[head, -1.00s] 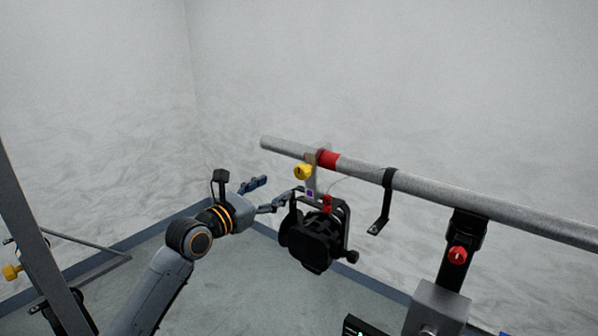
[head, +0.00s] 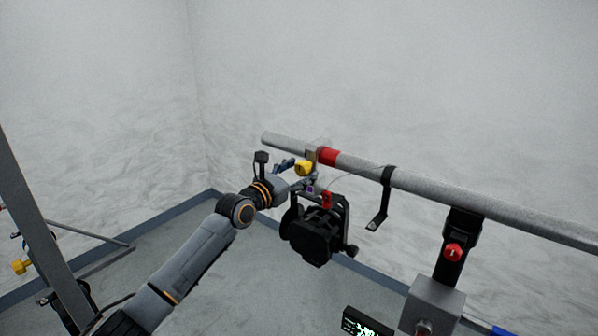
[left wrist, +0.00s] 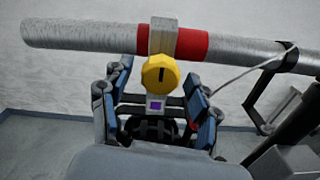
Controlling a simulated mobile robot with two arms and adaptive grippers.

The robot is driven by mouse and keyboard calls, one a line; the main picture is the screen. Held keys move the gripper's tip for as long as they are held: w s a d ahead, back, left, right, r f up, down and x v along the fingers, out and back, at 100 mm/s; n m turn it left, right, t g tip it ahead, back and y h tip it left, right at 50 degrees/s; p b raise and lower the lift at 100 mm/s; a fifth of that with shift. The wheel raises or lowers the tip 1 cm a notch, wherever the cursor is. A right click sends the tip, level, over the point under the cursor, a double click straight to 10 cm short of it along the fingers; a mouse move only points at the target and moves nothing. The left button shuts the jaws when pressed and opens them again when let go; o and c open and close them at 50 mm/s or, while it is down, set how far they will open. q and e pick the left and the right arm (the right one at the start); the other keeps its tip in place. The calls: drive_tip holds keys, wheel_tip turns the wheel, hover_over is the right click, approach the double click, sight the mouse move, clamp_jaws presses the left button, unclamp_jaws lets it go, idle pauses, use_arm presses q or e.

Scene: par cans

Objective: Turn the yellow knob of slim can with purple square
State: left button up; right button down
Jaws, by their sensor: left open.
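The slim can (head: 312,236) is black and hangs from the grey pipe by a clamp. Its yellow knob (head: 303,168) sits just below the pipe, and in the left wrist view the knob (left wrist: 160,75) faces me with a dark slot upright. The purple square (left wrist: 156,105) is on the clamp right below the knob. My left gripper (left wrist: 155,93) is open, with one finger on each side of the knob and square in that view. In the head view the left gripper (head: 298,174) is at the knob. I cannot tell whether the fingers touch it. My right gripper is not in view.
The grey pipe (head: 440,195) with a red band (head: 328,156) runs across to the right. A black bracket (head: 381,205), a red knob (head: 453,252) on another clamp, and a thin cable are near. A dark stand (head: 45,235) is at left. Open floor lies below.

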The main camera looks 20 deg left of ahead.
use_arm(q)
drive_tip(key=c, duration=1.2)
